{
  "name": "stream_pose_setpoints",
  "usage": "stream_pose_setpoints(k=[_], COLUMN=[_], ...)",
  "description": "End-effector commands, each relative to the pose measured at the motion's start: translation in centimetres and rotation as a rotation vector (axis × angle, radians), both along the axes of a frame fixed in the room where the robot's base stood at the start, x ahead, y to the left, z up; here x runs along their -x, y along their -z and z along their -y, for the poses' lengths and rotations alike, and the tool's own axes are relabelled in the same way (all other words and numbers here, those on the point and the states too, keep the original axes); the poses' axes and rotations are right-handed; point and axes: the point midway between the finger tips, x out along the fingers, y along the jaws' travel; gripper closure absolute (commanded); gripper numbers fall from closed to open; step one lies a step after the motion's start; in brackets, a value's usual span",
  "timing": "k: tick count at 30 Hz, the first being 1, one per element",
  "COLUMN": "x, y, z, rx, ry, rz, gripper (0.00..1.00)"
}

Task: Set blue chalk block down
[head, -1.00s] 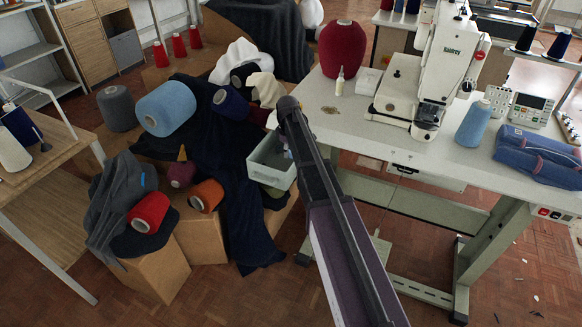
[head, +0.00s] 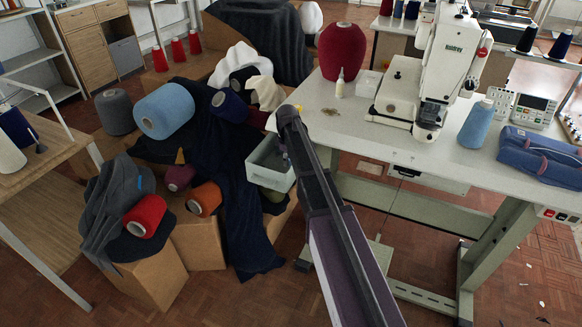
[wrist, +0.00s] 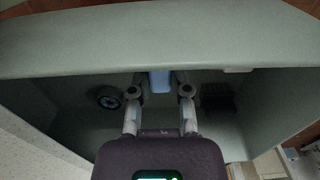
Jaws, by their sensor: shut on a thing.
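The blue chalk block (wrist: 159,80) is between the fingertips of my gripper (wrist: 160,90) in the wrist view. The fingers are shut on it. The grey-green bin (wrist: 150,45) spreads across the wrist view, and the block and fingers are over its opening. I cannot tell whether the block touches the bin's floor or wall. In the head view the bin (head: 270,178) hangs at the left end of the sewing table. My arm covers part of that area, and the block cannot be made out there.
In the bin are a dark round thing with a blue centre (wrist: 109,98) and a dark blocky thing (wrist: 218,98). The sewing table (head: 345,120) is right of the bin, with a sewing machine (head: 440,65). Dark cloth (head: 240,220) and yarn cones crowd the left.

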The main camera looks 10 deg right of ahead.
Motion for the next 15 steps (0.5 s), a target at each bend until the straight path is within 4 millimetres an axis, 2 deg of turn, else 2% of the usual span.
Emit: stream_pose_setpoints(k=[1, 6, 15], x=[0.0, 0.0, 0.0], y=[0.9, 1.9, 2.0], z=[0.0, 0.0, 0.0], rx=[0.0, 0.0, 0.0], ry=[0.0, 0.0, 0.0], rz=[0.0, 0.0, 0.0], gripper=[1.0, 1.0, 1.0])
